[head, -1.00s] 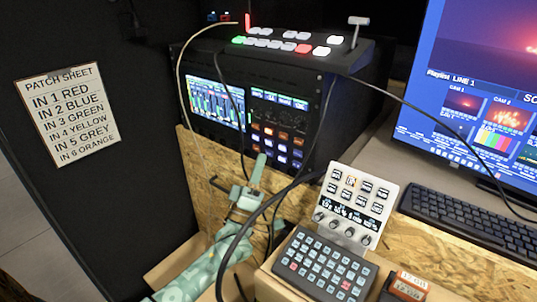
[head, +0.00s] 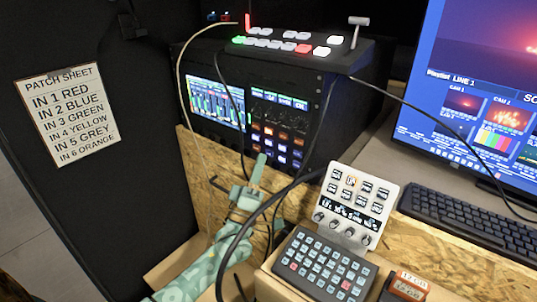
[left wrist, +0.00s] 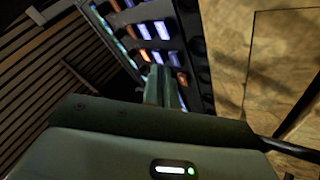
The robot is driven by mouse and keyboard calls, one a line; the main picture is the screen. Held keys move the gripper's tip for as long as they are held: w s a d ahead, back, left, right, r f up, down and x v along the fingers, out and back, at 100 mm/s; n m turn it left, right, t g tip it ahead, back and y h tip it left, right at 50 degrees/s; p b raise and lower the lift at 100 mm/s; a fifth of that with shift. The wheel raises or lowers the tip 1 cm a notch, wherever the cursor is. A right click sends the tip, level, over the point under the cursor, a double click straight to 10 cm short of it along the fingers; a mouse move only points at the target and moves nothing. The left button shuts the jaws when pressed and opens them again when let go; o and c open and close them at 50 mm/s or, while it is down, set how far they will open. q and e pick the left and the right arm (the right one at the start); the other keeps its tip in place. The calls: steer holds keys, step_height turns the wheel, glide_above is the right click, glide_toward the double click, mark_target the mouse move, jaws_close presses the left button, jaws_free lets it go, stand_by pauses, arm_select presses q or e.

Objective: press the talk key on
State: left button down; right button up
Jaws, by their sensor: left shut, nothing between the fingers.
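The key panel (head: 278,135) in the black rack carries rows of lit white, orange and blue keys under small screens. I cannot tell which key is the talk key, as no label is readable. My left gripper (head: 261,158) is shut and empty, its fingertips in front of the panel's lower left keys. In the left wrist view the shut fingers (left wrist: 157,78) point at the lit keys (left wrist: 150,35) and hide part of them. I cannot tell whether the tips touch a key. My right gripper is not in view.
Black cables (head: 275,198) hang close to the right of my left gripper. A white knob panel (head: 355,205) and a dark keypad (head: 319,264) stand to the right. A patch sheet (head: 67,116) hangs at left.

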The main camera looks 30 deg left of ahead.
arm_select(q)
steer(key=shift+w, duration=0.1)
steer(key=shift+w, duration=0.35)
steer(key=shift+w+d, duration=0.1)
steer(key=shift+w, duration=0.15)
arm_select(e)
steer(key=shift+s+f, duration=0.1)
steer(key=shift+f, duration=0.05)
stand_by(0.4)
arm_select(q)
steer(key=shift+s, duration=0.75)
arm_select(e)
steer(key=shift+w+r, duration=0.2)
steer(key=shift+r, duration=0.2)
arm_select(q)
steer(key=shift+p, duration=0.3)
